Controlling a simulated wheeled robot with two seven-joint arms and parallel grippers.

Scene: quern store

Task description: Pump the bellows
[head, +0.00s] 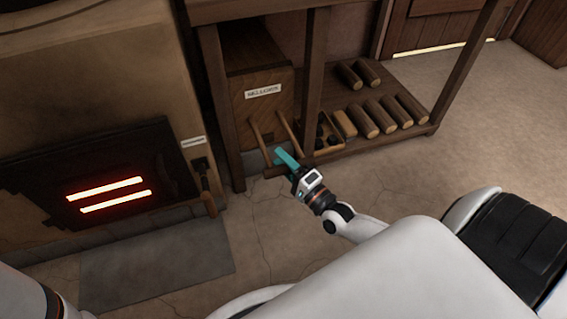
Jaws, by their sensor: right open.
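The bellows (258,108) are a wooden box with a white label, standing in the lower part of a dark wooden frame at top centre. Two wooden rods (257,131) slope forward and down from the front. They lead to a wooden crossbar handle (270,174), partly hidden by my gripper. My right gripper (284,158), with teal fingers, is open at the handle and overlaps it in the picture. I cannot tell whether the fingers are around the bar or only above it. My left gripper is out of view.
A furnace with a dark door (110,180) and glowing slots stands at left, a grey mat (160,262) before it. The low shelf right of the bellows holds several logs (384,117) and a small box (328,137). A frame post (314,75) rises beside the handle. Floor at right is clear.

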